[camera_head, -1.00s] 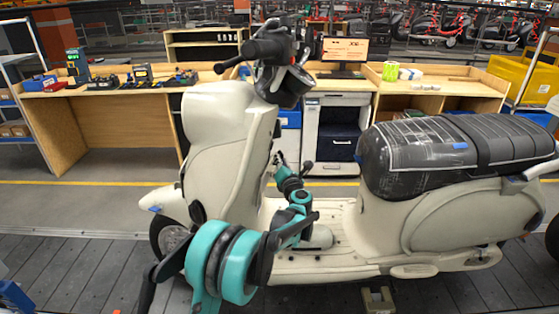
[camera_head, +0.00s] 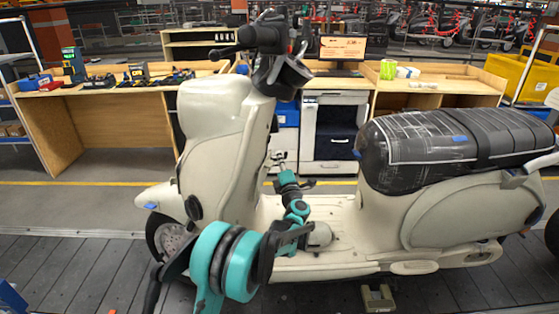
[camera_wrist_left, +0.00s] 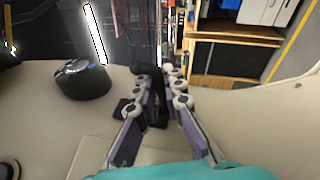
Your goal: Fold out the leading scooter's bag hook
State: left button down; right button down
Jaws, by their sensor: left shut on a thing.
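The leading scooter (camera_head: 222,135) is cream, with black handlebars and a wrapped dark seat. It stands upright, side-on, in the head view. My left gripper (camera_head: 277,158) is at the inner side of its front leg shield, above the footboard. In the left wrist view, my left gripper (camera_wrist_left: 157,78) has its fingers on either side of the black bag hook (camera_wrist_left: 155,98), shut on it. The hook stands out from the cream panel (camera_wrist_left: 45,115). In the head view the hook is too small to make out. My right gripper is in neither view.
A black round part with a shiny face (camera_wrist_left: 82,80) stands out from the panel left of the hook. The wrapped seat (camera_head: 405,150) is right of my arm. Workbenches (camera_head: 100,125) stand behind the scooter, across a strip of floor. A grey slatted conveyor (camera_head: 90,270) lies below.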

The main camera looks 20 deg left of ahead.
pick_arm(q)
jog(key=shift+f+m+t+h+b, duration=0.2)
jog(key=shift+f+m+t, duration=0.05)
jog(key=shift+m, duration=0.6)
jog(key=shift+f+m+t+h+b, duration=0.2)
jog(key=shift+m+t, duration=0.05)
jog(key=shift+m, duration=0.6)
jog(key=c, duration=1.9)
grip_release()
jog(key=v, duration=1.2)
jog(key=shift+d, duration=0.1)
